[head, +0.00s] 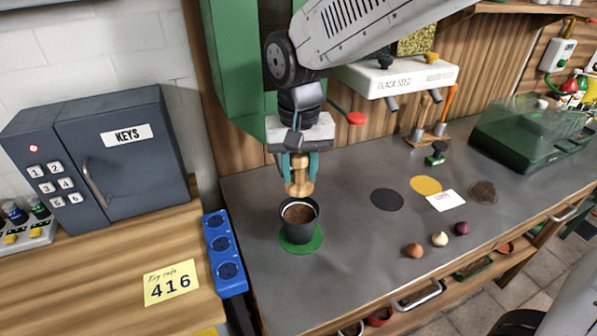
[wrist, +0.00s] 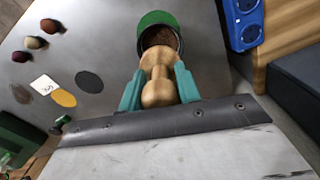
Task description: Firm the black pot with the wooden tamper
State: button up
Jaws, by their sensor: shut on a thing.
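The black pot (head: 299,218) stands upright on a green round mat (head: 302,247) on the grey worktop, with brown soil inside. In the wrist view the pot (wrist: 180,50) shows beyond the tamper, partly covered by it. My gripper (head: 299,168) is shut on the wooden tamper (head: 299,186), with a teal finger on each side of it. The tamper is upright, above the back part of the pot's mouth. It also shows between the fingers in the wrist view (wrist: 158,85). I cannot tell whether its lower end touches the soil.
A black disc (head: 387,200) and a yellow disc (head: 426,185) lie to the right, by a white card (head: 446,201). Several bulbs (head: 440,239) lie near the front edge. A blue socket strip (head: 224,255) and a grey key box (head: 110,150) stand left.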

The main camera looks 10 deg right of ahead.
jog(key=shift+r, duration=2.55)
